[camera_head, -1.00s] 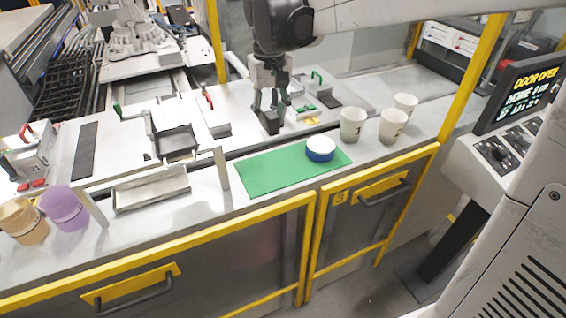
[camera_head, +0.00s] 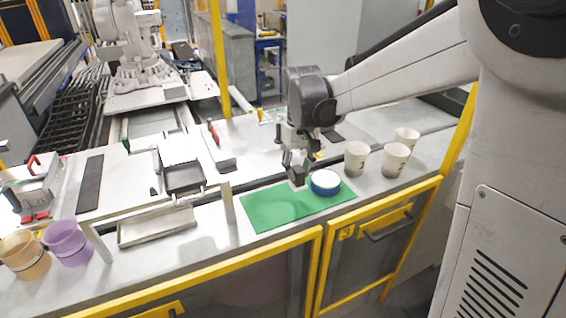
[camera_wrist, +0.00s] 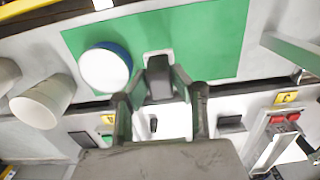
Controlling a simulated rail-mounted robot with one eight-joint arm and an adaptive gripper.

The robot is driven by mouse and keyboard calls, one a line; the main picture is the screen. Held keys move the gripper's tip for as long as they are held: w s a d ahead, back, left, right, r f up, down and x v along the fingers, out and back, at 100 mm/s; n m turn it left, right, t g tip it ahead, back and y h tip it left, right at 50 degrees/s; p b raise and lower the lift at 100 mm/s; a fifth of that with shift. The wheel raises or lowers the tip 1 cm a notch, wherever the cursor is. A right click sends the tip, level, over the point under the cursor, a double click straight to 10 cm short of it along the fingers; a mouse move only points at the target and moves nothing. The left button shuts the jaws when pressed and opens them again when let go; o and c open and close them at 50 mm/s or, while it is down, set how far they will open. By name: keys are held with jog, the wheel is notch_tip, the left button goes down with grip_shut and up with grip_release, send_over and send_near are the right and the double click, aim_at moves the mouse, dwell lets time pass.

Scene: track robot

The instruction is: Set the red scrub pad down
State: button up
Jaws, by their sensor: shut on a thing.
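My gripper (camera_head: 296,168) is over the back edge of the green mat (camera_head: 265,212), left of a white-topped blue round container (camera_head: 326,183). In the wrist view its fingers (camera_wrist: 160,82) close together on something small. A dark grey block shape and a pale strip (camera_wrist: 158,54) show at the tips over the green mat (camera_wrist: 205,35). No red shows there, so I cannot tell how the scrub pad looks or lies in the grip. I cannot tell whether the held thing touches the mat. The round container (camera_wrist: 104,68) is beside the fingers.
White paper cups (camera_head: 356,158) (camera_head: 396,159) (camera_head: 407,138) stand right of the mat. A metal tray (camera_head: 155,226) and a raised frame post (camera_head: 229,204) are to the left, with purple (camera_head: 68,243) and tan (camera_head: 24,254) cups further left. The mat's front left is clear.

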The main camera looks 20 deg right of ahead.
aim_at(300, 182)
jog(key=shift+w+d+f, duration=0.35)
jog(key=shift+f, duration=1.95)
jog(key=shift+f, duration=0.2)
jog(key=o, duration=1)
jog(key=shift+o, duration=0.2)
jog(key=shift+r, duration=0.1)
